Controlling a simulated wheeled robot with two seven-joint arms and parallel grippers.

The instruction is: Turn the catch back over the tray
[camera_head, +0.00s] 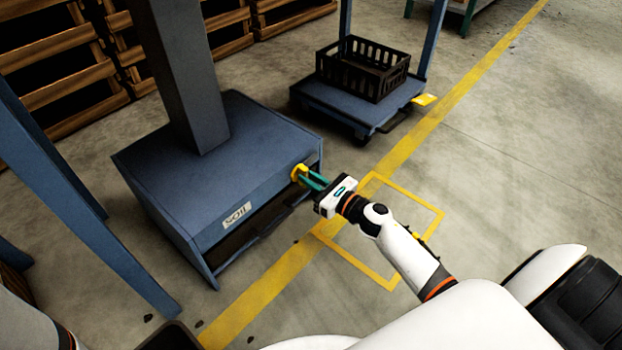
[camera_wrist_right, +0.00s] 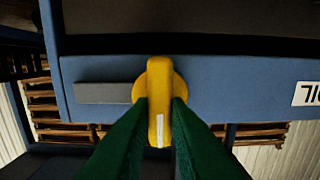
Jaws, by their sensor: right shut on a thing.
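In the right wrist view the catch (camera_wrist_right: 158,100) is a round yellow knob with a bar, and the bar lies between the two green fingertips (camera_wrist_right: 158,115). A grey strip (camera_wrist_right: 103,92) is beside the catch on the blue face. The dark tray (camera_head: 232,252) shows in the opening under the face. My left gripper is not in view.
A black crate (camera_head: 362,68) stands on a low blue platform (camera_head: 335,103) behind. Wooden pallets (camera_head: 62,45) are at the back left. Blue posts (camera_head: 95,225) stand at the left. Yellow-lined floor (camera_head: 405,190) is clear at the right.

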